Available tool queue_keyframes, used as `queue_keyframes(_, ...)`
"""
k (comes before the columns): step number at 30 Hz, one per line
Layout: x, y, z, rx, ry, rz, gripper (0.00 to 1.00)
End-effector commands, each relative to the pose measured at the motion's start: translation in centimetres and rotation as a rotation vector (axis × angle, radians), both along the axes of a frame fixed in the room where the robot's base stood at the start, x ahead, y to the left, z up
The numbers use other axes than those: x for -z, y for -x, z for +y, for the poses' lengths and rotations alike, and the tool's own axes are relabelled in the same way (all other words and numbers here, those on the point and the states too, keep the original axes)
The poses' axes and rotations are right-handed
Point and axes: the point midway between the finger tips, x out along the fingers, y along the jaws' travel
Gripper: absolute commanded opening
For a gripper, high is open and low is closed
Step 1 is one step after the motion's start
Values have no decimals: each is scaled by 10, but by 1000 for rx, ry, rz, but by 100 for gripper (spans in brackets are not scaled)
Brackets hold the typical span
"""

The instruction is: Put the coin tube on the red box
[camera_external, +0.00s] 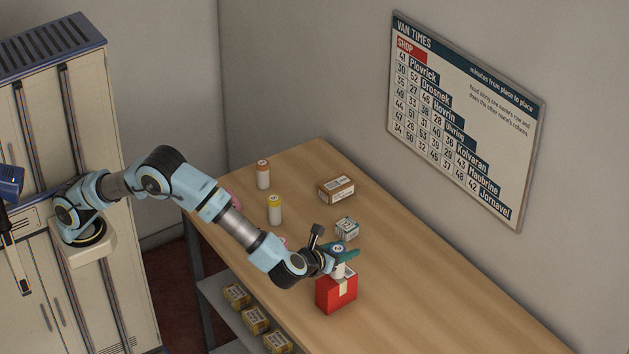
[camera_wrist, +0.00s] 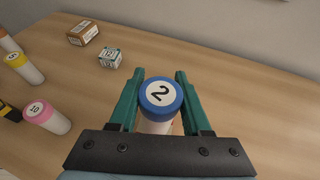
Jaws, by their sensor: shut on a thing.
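My gripper (camera_external: 345,255) is shut on a white coin tube with a blue cap marked 2. The tube (camera_wrist: 160,97) stands upright between the teal fingers (camera_wrist: 160,98) in the wrist view. In the external view the tube (camera_external: 340,271) shows under the fingers, at the top of the red box (camera_external: 335,296). The red box has a pale tape strip and sits on the counter. I cannot tell whether the tube's bottom touches the box. The box is mostly hidden behind the gripper and tube in the wrist view.
Tubes with orange (camera_external: 263,175), yellow (camera_external: 274,209) and pink (camera_wrist: 47,117) caps stand on the wooden counter (camera_external: 430,300). A brown carton (camera_external: 336,190) and a teal-white carton (camera_external: 346,229) lie behind the red box. The counter to the right is clear.

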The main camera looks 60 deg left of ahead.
Motion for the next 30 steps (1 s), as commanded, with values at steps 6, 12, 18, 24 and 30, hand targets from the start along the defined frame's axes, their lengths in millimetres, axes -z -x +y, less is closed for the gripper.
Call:
queue_keyframes(6, 7, 0, 0, 0, 2, -2, 0)
queue_keyframes(12, 10, 0, 0, 0, 1, -1, 0)
queue_keyframes(18, 10, 0, 0, 0, 1, -1, 67)
queue_keyframes(24, 10, 0, 0, 0, 1, -1, 78)
queue_keyframes(30, 6, 0, 0, -1, 2, -1, 78)
